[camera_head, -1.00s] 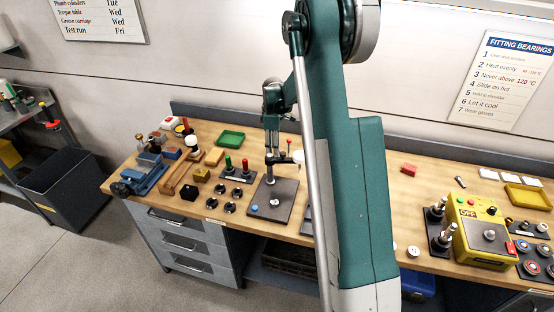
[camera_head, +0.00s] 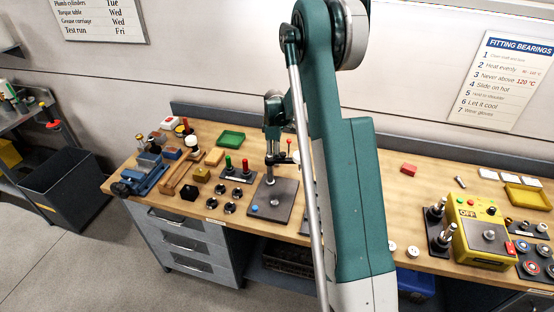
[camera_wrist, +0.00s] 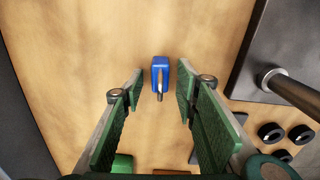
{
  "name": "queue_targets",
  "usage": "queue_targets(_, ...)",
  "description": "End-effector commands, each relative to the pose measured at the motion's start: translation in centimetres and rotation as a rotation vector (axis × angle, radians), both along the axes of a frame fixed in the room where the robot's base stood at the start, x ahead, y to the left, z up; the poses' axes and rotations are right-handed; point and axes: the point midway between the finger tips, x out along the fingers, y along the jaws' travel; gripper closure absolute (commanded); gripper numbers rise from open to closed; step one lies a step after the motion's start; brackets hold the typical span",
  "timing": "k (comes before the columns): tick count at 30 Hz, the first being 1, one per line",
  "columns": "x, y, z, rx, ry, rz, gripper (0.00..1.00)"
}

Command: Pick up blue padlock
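The blue padlock (camera_wrist: 157,65) lies on the wooden bench top in the wrist view, its metal shackle pointing down the picture. My gripper (camera_wrist: 160,88) is open, with one green-padded finger on each side of the picture. The padlock appears in the gap just beyond the fingertips, a little above their midpoint. Nothing is held between the fingers. How high the fingertips are above the bench is hard to tell. In the head view I cannot make out the padlock, and my fingers are too small to tell apart from the fittings there.
A grey plate (camera_wrist: 245,85) with a metal post (camera_wrist: 290,92) is right of the padlock. Several black rings (camera_wrist: 270,132) lie lower right. A yellow machine (camera_head: 480,232) stands at the right. Bare wood surrounds the padlock.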

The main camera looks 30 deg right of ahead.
Motion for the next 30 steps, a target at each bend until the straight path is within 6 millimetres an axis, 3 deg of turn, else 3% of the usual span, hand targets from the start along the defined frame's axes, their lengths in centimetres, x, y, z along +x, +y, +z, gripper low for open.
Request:
queue_targets(17, 0.01, -0.01, -0.2, 0.0, 0.0, 0.0, 0.7)
queue_targets(24, 0.01, -0.01, -0.2, 0.0, 0.0, 0.0, 0.98)
queue_targets(30, 0.01, -0.01, -0.19, 0.0, 0.0, 0.0, 1.0)
